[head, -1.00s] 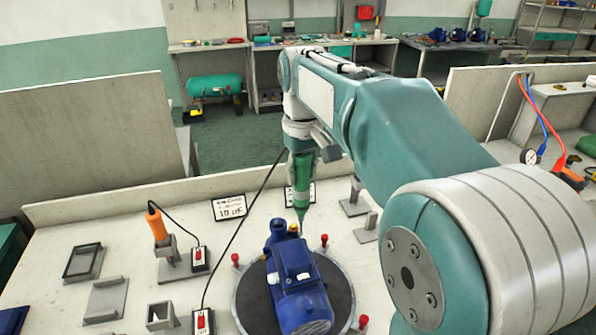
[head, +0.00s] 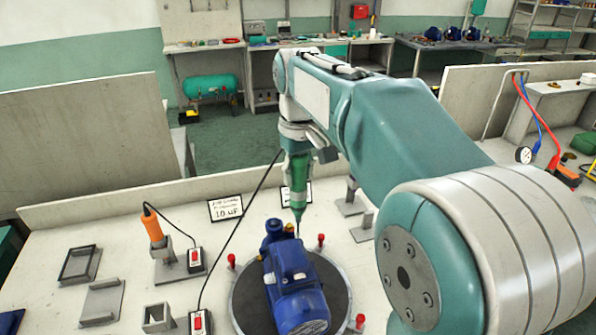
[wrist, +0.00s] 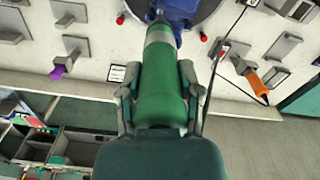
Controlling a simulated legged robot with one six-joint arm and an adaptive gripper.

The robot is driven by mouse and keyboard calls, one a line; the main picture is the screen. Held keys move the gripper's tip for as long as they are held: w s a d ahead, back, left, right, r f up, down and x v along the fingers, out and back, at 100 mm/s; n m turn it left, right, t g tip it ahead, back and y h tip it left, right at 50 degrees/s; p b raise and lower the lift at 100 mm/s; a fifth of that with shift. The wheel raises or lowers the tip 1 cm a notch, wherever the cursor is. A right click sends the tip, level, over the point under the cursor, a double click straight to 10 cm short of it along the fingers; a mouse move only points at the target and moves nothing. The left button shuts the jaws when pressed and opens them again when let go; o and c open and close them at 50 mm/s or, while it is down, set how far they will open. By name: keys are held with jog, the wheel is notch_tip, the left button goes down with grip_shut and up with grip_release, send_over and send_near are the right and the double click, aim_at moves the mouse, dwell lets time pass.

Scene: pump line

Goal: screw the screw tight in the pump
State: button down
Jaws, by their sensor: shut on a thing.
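A blue pump (head: 296,292) lies on a dark round plate (head: 247,300) on the bench. In the wrist view its blue body (wrist: 183,10) shows at the top edge. My gripper (wrist: 160,92) is shut on a green screwdriver (wrist: 162,70), one finger on each side of it. In the head view the screwdriver (head: 298,190) hangs upright, its narrow tip pointing down at the far end of the pump. The screw itself cannot be made out. Whether the tip touches the pump is too small to tell.
Red-topped pegs (head: 231,261) stand around the plate. An orange-handled tool (head: 153,228) stands in a holder at left, with a black cable. Grey metal fixtures (head: 102,301) sit at the left. A sign card (head: 226,208) and low back wall (head: 130,200) lie behind.

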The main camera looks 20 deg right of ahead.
jog(key=shift+a+f, duration=0.15)
jog(key=shift+s+f, duration=0.2)
jog(key=shift+f, duration=0.7)
dwell(1.0)
jog(key=shift+r, duration=0.1)
jog(key=shift+w+a+r, duration=0.15)
jog(key=shift+w+r, duration=0.1)
jog(key=shift+r, duration=0.75)
dwell(0.3)
jog(key=shift+f, duration=1)
dwell(3.1)
jog(key=shift+r, duration=0.1)
